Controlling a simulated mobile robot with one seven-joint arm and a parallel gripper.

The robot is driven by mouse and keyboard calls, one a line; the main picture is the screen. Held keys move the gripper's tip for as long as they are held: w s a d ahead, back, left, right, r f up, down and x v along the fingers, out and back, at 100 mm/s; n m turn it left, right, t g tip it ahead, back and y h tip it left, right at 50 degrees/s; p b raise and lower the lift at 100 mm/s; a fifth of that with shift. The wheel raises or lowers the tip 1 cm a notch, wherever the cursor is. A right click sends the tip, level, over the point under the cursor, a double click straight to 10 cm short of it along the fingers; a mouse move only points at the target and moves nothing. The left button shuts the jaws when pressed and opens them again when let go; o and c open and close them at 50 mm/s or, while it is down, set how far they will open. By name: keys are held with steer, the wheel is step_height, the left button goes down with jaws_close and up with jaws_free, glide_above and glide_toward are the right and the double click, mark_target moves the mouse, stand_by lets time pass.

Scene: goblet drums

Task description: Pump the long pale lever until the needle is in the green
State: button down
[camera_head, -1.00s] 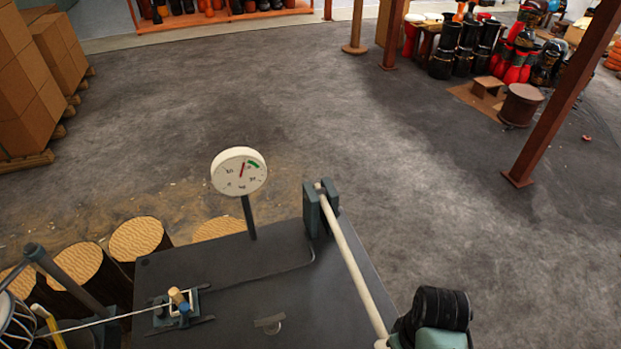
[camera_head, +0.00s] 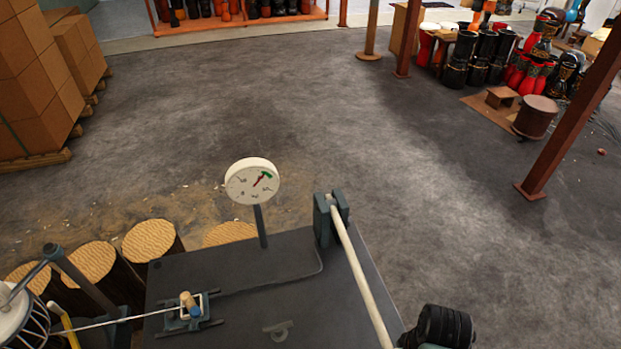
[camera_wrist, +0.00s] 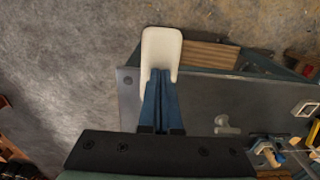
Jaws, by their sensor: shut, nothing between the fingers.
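The long pale lever (camera_head: 360,270) runs from its blue-grey pivot bracket (camera_head: 331,215) toward the bottom edge, where its near end is out of frame. The round white gauge (camera_head: 252,181) stands on a post. Its red needle (camera_head: 259,179) points up and right, at or just by the near edge of the green band (camera_head: 266,175); too small to tell exactly. In the wrist view, my gripper (camera_wrist: 161,75) has its blue fingers shut together, with nothing between them. They lie over the lever's pale end (camera_wrist: 161,48); I cannot tell whether they touch it.
The lever stands on a dark bench top (camera_head: 240,265). A small clamp with a cord (camera_head: 187,305) is on its left part. Log stumps (camera_head: 150,240) stand behind the bench's left side. Boxes (camera_head: 35,90) are stacked at the far left. The floor beyond is open.

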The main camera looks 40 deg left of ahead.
step_height(320, 180, up, 12)
steer(key=p, duration=1.1)
steer(key=shift+s+d, duration=0.25)
steer(key=shift+d, duration=0.1)
step_height(320, 180, up, 5)
steer(key=p, duration=0.5)
